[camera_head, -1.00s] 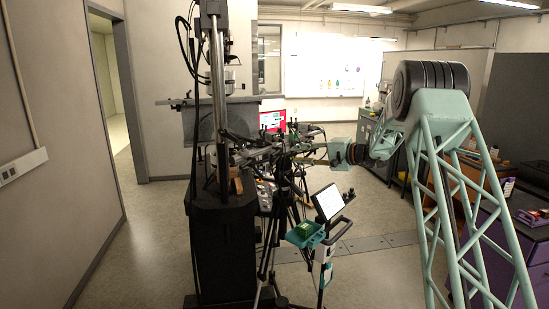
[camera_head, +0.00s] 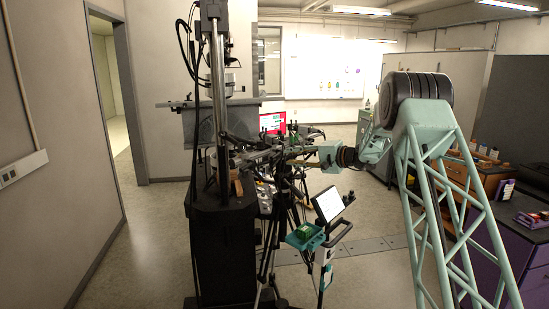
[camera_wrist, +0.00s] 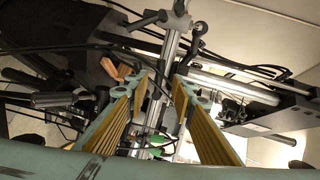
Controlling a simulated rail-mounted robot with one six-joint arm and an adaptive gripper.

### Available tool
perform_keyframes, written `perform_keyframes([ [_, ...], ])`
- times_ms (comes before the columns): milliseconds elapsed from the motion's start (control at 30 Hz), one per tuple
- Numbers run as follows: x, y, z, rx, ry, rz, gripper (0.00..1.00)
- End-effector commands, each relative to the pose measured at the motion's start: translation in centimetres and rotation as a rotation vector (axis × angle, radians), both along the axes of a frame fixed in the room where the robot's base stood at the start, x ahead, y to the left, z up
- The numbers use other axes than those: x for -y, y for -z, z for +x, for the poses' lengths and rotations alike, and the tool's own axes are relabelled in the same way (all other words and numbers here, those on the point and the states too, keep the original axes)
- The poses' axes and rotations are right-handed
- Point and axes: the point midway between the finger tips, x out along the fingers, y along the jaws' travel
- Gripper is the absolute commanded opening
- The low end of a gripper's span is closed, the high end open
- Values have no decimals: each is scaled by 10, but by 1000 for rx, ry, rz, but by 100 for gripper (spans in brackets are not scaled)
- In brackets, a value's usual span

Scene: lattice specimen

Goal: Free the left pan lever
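My gripper is open in the wrist view (camera_wrist: 162,84), its teal fingers with ribbed yellow pads spread apart. A metal post with clamps (camera_wrist: 172,45) shows beyond and between the fingertips; I cannot tell whether anything touches them. A black rod with a thick grip (camera_wrist: 55,99) lies left of the left finger. I cannot tell which part is the left pan lever. In the head view my gripper (camera_head: 292,162) reaches in from the right among the metal bars above a black tripod (camera_head: 283,205). Its tips are too small to make out there.
A tall black column stand (camera_head: 226,240) with a chrome post stands left of the tripod. A tablet on a cart (camera_head: 328,204) and a teal tray with a green item (camera_head: 304,237) are close below my arm. Cables (camera_wrist: 75,48) cross the wrist view. Floor is clear at left.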

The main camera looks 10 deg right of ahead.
Motion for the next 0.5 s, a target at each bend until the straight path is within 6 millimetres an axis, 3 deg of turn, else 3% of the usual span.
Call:
perform_keyframes([
  [500, -48, 13, 48, 0, -2, -1, 23],
])
